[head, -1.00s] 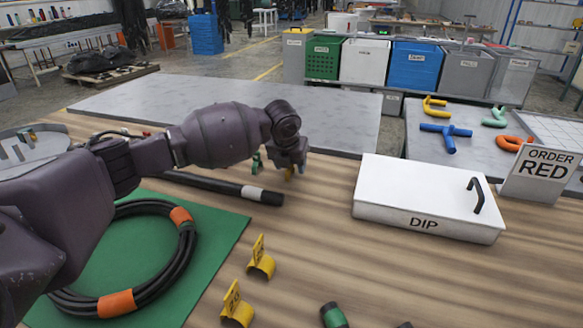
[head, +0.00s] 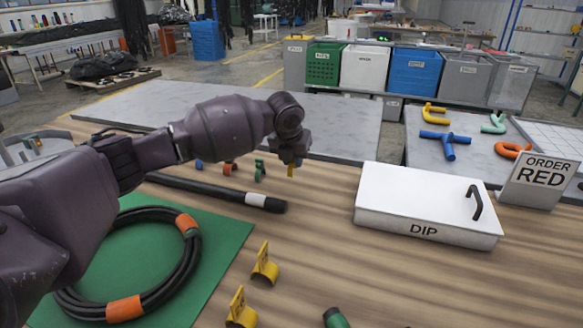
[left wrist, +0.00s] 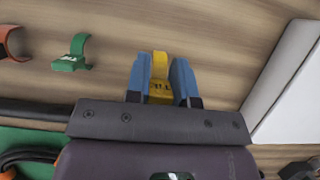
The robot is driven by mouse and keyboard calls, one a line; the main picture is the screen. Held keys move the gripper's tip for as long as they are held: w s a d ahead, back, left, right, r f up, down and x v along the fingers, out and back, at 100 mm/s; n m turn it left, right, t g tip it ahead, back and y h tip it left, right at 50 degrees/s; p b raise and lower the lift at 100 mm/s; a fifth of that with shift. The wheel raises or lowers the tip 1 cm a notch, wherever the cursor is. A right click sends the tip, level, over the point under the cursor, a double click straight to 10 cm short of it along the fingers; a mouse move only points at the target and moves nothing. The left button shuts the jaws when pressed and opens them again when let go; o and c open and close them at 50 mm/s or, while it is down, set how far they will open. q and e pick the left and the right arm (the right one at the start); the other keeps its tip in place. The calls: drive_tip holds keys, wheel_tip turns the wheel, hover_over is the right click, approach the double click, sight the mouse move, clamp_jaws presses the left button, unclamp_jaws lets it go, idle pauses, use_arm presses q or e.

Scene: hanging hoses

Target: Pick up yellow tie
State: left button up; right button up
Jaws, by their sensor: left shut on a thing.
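My left gripper (head: 291,166) is shut on a yellow tie (left wrist: 160,70), a small curved clip with dark lettering. The tie shows between the blue fingertips in the left wrist view, and only a bit of yellow shows below the fingers in the head view. It appears to be held a little above the wooden table. A green tie (left wrist: 73,54) and an orange tie (left wrist: 12,44) lie on the table to the left in the wrist view. My right gripper is not in view.
A black hose with a white band (head: 265,201) lies near the gripper. A coiled hose (head: 135,305) rests on a green mat (head: 222,228). Two yellow tagged clips (head: 265,266) stand in front. A white DIP box (head: 424,199) stands at right, near an ORDER RED sign (head: 540,180).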

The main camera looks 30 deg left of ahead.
use_arm(q)
wheel_tip(320, 180, up, 16)
drive_tip(key=p, duration=0.3)
drive_tip(key=o, duration=0.3)
clamp_jaws()
